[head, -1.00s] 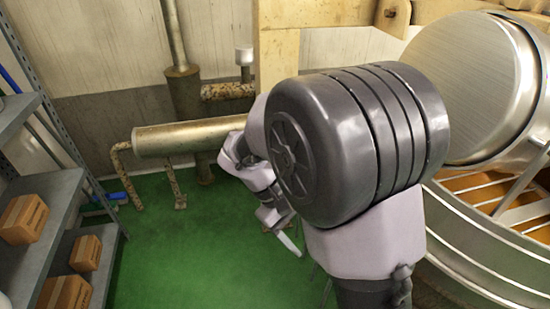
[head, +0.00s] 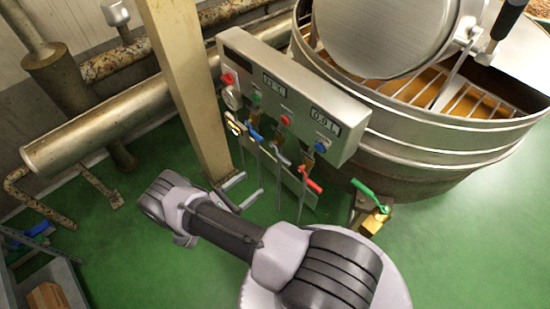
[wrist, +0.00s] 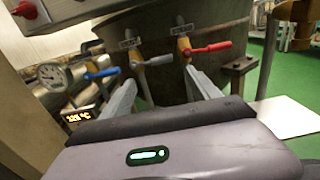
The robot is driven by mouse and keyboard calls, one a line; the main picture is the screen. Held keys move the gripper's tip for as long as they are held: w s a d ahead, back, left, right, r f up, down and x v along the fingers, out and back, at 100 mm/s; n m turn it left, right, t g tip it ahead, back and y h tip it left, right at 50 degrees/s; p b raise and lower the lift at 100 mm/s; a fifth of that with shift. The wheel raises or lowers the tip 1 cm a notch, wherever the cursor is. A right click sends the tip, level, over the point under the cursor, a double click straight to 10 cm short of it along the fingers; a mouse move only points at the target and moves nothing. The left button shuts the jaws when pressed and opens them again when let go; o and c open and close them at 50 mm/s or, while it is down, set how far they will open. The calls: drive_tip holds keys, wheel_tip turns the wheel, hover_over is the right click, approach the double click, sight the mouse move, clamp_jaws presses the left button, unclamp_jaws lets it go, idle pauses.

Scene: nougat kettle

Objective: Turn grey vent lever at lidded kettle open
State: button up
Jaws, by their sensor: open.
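The grey vent lever (head: 280,157) is the middle handle in a row of three below the kettle's control panel, between a blue lever (head: 256,136) and a red lever (head: 309,182). In the wrist view the grey lever (wrist: 158,60) points right from its brass valve, beyond my fingertips and roughly between them. My gripper (head: 250,186) is open and empty, in front of and below the levers. In the wrist view my gripper (wrist: 162,76) shows its two fingers apart, with no contact visible. The kettle (head: 420,140) stands behind, its round steel lid (head: 385,35) tilted up.
The control panel (head: 290,95) overhangs the levers. A beige post (head: 185,80) stands left of them, and a dial gauge (wrist: 55,77) is left of the blue lever. A green-handled valve (head: 370,195) sits at the right. Rusty pipes line the wall. Green floor is clear at front right.

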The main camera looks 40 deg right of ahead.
sight(283, 160)
drive_tip(key=d, duration=0.5)
drive_tip(key=d+b, duration=0.1)
drive_tip(key=d, duration=0.4)
drive_tip(key=w+d, duration=0.1)
drive_tip(key=d, duration=0.4)
drive_tip(key=shift+d+b, duration=0.25)
drive_tip(key=shift+b, duration=0.05)
clamp_jaws()
